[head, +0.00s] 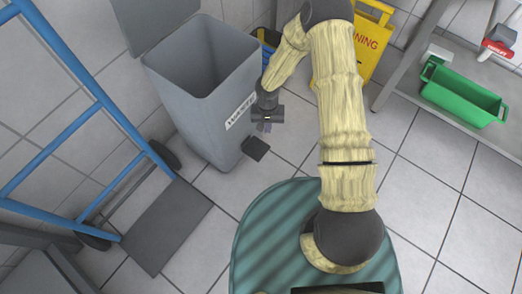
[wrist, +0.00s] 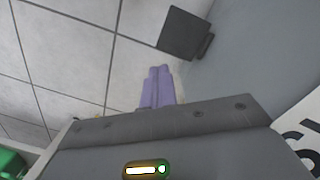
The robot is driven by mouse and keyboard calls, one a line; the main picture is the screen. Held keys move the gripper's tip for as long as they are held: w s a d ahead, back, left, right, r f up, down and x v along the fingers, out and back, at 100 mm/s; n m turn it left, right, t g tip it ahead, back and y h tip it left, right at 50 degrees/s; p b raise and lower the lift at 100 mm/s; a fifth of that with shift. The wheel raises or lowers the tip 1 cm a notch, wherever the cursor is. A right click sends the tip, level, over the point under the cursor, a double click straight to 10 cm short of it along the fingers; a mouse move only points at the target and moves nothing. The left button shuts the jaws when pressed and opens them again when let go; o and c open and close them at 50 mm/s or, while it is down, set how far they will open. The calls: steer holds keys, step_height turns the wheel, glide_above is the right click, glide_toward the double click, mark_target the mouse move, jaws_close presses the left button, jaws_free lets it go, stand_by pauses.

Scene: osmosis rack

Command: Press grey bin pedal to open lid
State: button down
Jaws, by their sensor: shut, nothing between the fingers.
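The grey bin (head: 200,95) stands upright left of my arm in the head view, and its lid (head: 155,20) is raised, showing the empty-looking inside. Its dark pedal (head: 256,148) sticks out low at the front. In the wrist view the pedal (wrist: 184,33) lies beyond the fingertips, with the bin wall (wrist: 265,55) to its right. My gripper (head: 264,127) points down beside the bin's front, above the pedal. Its purple fingers (wrist: 158,87) are shut together with nothing between them. They appear apart from the pedal in the wrist view.
A blue hand truck (head: 100,100) with a dark plate stands left of the bin. A yellow warning sign (head: 370,40) is behind my arm. A green tray (head: 462,93) sits on a grey shelf at right. Tiled floor (head: 285,150) is clear in front of the bin.

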steer(key=d+r+p, duration=0.4)
steer(key=r+p, duration=0.2)
steer(key=r, duration=0.9)
steer(key=shift+s+r+n+t+h, duration=0.3)
steer(key=shift+r, duration=0.1)
stand_by(0.3)
steer(key=s+d+r+t+p, duration=0.15)
steer(key=s+r, duration=0.25)
steer(key=r, duration=0.4)
steer(key=s+d+r, duration=0.3)
steer(key=s+r, duration=0.1)
steer(key=r, duration=0.3)
steer(key=s+d+r+t+p, duration=0.1)
steer(key=s+d+r, duration=0.2)
steer(key=s+r, duration=0.35)
step_height(320, 180, up, 39)
steer(key=w+p, duration=0.2)
steer(key=p, duration=3.5)
steer(key=shift+y, duration=0.4)
steer(key=shift+a, duration=0.1)
